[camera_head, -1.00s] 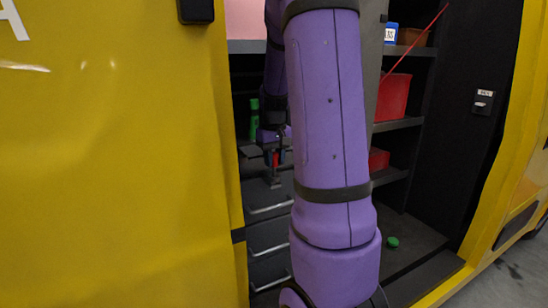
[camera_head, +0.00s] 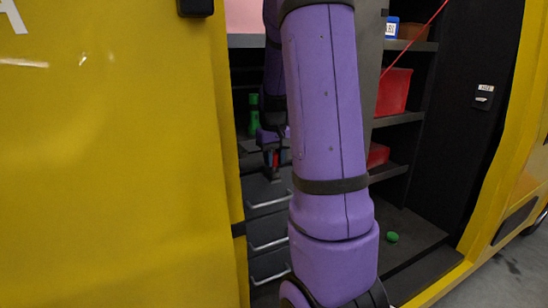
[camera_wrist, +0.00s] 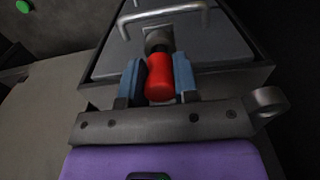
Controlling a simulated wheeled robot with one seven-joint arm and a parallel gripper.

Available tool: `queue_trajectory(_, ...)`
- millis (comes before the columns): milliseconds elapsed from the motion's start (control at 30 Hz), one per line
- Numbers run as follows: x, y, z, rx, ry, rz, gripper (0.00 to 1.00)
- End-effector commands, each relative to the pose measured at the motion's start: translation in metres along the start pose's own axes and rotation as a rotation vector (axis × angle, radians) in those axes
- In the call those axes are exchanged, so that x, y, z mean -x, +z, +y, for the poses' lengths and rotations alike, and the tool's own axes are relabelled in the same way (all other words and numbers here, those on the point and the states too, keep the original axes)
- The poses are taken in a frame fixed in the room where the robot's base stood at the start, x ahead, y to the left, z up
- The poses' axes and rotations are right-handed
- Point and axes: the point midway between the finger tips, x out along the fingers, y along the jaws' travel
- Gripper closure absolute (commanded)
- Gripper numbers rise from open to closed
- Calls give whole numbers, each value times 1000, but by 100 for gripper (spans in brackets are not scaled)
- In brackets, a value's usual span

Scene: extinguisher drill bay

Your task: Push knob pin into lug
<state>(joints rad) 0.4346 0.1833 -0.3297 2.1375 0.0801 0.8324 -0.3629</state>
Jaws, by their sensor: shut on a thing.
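A red knob (camera_wrist: 160,78) with a dark grey round part (camera_wrist: 158,41) at its far end sits between the two blue-grey finger pads in the wrist view. My gripper (camera_wrist: 159,80) is shut on the red knob. The grey part points toward a grey drawer (camera_wrist: 205,52). I cannot tell whether the pin touches or enters anything, and I cannot make out the lug for certain. In the head view my gripper (camera_head: 272,158) is small and dark, just above the drawer stack, partly beside my purple arm.
Grey drawers with bar handles (camera_head: 268,244) are stacked below the gripper. The yellow vehicle side (camera_head: 110,160) stands close on the left. Red bins (camera_head: 394,92) sit on shelves at right. A green round thing (camera_head: 391,237) lies on the floor of the bay.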

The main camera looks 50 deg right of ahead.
Motion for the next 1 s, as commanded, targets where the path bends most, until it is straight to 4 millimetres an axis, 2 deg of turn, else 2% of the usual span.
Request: queue_trajectory(1000, -15, 0, 0, 0, 0, 0, 100)
